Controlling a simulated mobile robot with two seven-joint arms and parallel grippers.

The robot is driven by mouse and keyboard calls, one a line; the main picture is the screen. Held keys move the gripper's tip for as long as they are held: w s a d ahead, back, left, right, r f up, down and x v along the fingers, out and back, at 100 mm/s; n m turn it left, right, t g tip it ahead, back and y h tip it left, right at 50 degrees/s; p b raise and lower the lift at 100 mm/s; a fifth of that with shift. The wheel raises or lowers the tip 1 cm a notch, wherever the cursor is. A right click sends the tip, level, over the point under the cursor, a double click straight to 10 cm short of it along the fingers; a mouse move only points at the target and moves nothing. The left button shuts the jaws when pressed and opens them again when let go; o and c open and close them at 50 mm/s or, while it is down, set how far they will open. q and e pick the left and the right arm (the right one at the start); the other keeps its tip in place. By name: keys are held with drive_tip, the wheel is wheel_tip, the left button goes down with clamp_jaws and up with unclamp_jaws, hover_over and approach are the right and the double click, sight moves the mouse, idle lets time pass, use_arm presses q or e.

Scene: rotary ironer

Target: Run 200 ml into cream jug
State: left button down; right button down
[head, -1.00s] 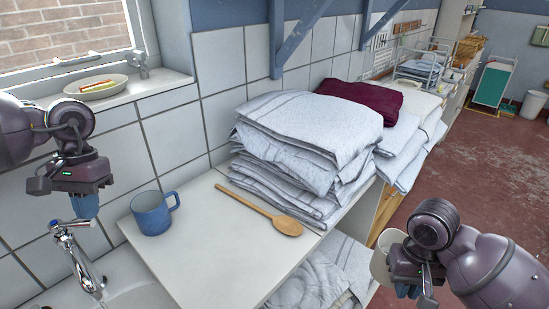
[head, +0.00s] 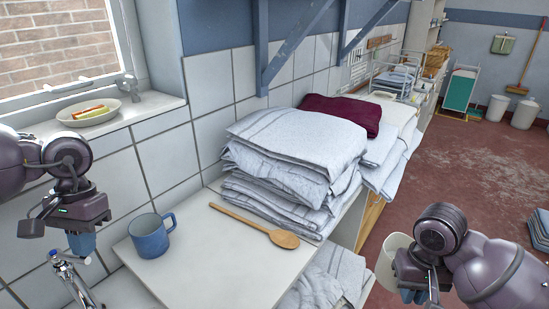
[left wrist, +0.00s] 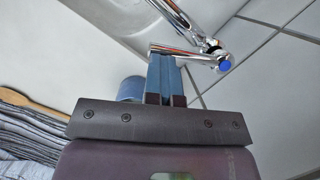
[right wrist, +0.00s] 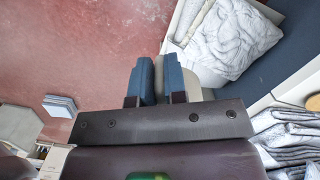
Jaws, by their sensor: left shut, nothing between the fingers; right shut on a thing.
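The cream jug (head: 392,257) is at the lower right of the head view, partly hidden behind my right gripper (head: 412,292). That gripper is shut on it, in the air to the right of the worktop; in the right wrist view a cream part of the jug (right wrist: 159,78) shows between the fingers. My left gripper (head: 82,243) is shut and empty at the tap (head: 68,268). In the left wrist view its closed fingers (left wrist: 165,75) are close to the blue-capped tap lever (left wrist: 224,63); I cannot tell whether they touch. The jug's inside is not visible.
A blue mug (head: 150,238) and a wooden spoon (head: 282,239) lie on the white worktop (head: 200,270). Folded linen (head: 290,150) is stacked behind the spoon. A plate with food (head: 88,118) is on the windowsill. The red floor at right is largely open.

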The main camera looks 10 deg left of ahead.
use_arm(q)
drive_tip(key=shift+s+d+p, duration=0.15)
drive_tip(key=shift+s+p, duration=0.2)
drive_tip(key=shift+s, duration=1.05)
